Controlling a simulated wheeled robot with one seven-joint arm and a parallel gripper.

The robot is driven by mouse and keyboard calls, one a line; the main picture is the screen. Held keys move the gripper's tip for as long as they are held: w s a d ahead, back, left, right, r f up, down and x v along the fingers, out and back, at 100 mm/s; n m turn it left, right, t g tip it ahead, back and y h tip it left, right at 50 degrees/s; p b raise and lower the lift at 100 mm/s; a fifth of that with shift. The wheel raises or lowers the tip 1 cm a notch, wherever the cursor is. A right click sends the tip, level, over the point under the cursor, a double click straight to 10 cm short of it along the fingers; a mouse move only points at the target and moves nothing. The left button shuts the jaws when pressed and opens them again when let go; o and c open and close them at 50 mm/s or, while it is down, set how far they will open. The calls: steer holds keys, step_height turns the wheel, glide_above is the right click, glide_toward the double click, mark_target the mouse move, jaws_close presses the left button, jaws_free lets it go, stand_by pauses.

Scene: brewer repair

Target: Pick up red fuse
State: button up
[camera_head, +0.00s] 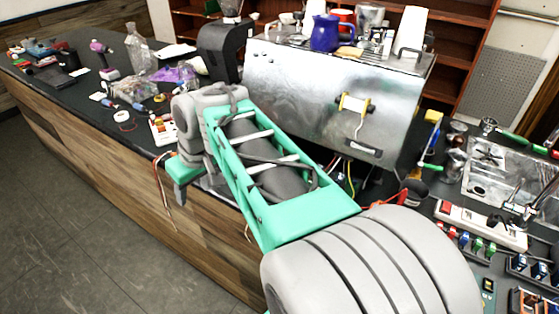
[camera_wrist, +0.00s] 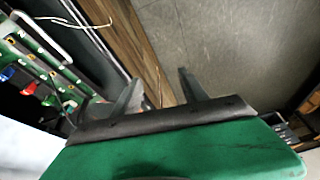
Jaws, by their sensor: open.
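A small red piece (camera_head: 452,231) that looks like a fuse stands in a row with blue and green ones on the counter at the right of the head view. In the wrist view, a red piece (camera_wrist: 30,88) shows at the left beside a green board; I cannot tell if it is the same one. My gripper (camera_head: 182,180) is at the counter's front edge, left of centre in the head view and far from the row. In the wrist view my gripper (camera_wrist: 158,92) has its fingers apart with nothing between them, over the counter edge and floor.
A steel brewer (camera_head: 310,95) with a blue pitcher (camera_head: 326,33) on top stands behind my arm. A white power strip (camera_head: 480,226) lies just behind the fuse row. Loose wires hang by the brewer. Tools and a glass bottle (camera_head: 138,50) clutter the left counter. The floor (camera_head: 80,220) is clear.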

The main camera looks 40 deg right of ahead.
steer(key=w+d+b, duration=0.1)
steer(key=w+d, duration=0.1)
steer(key=d, duration=0.6)
steer(key=w+d, duration=0.3)
steer(key=d, duration=0.5)
steer(key=s+d+f+n+b, duration=0.1)
steer(key=s+d, duration=0.1)
steer(key=d, duration=0.6)
steer(key=s+d+n, duration=0.1)
steer(key=s+d, duration=0.2)
steer(key=d, duration=0.4)
steer(key=x, duration=0.2)
steer(key=b+x, duration=0.1)
steer(key=x, duration=0.1)
steer(key=d+b+x, duration=0.1)
steer(key=x, duration=0.2)
steer(key=shift+w+f, duration=0.25)
steer(key=shift+f, duration=0.15)
steer(key=shift+a, duration=0.1)
steer(key=shift+c, duration=0.4)
jaws_close()
